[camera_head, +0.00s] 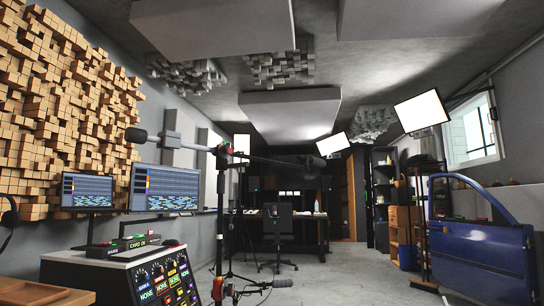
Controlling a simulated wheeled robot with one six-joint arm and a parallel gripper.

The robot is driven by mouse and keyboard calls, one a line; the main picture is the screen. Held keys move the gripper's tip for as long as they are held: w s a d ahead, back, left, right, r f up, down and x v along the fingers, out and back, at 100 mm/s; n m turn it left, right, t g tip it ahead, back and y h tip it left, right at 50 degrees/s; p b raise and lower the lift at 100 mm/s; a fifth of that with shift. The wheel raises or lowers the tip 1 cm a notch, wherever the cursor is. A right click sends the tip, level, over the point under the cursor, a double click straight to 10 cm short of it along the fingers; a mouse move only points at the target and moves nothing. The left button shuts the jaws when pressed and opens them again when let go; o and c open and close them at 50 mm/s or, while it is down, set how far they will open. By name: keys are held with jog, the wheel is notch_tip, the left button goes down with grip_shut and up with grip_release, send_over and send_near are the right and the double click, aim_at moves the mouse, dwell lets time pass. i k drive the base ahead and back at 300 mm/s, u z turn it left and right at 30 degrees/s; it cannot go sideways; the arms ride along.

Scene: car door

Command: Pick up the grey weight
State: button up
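I cannot pick out a grey weight with certainty. A dark boom stand (220,205) stands in the middle foreground, with a red and green joint at its top. At the left end of its boom is a dark grey rounded piece (136,135); I cannot tell whether this is the weight or a microphone. My gripper is not in view.
A console (165,280) with lit knobs and a wooden surface (40,291) fill the lower left. Two monitors (166,189) stand behind. A blue car door (480,255) stands at right, near a broom (424,270). Open floor (345,265) lies between stand and door.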

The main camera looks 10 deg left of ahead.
aim_at(172, 141)
jog(key=z, duration=0.05)
jog(key=i, duration=0.65)
jog(key=u, duration=0.6)
jog(key=i, duration=0.5)
jog(key=u, duration=0.35)
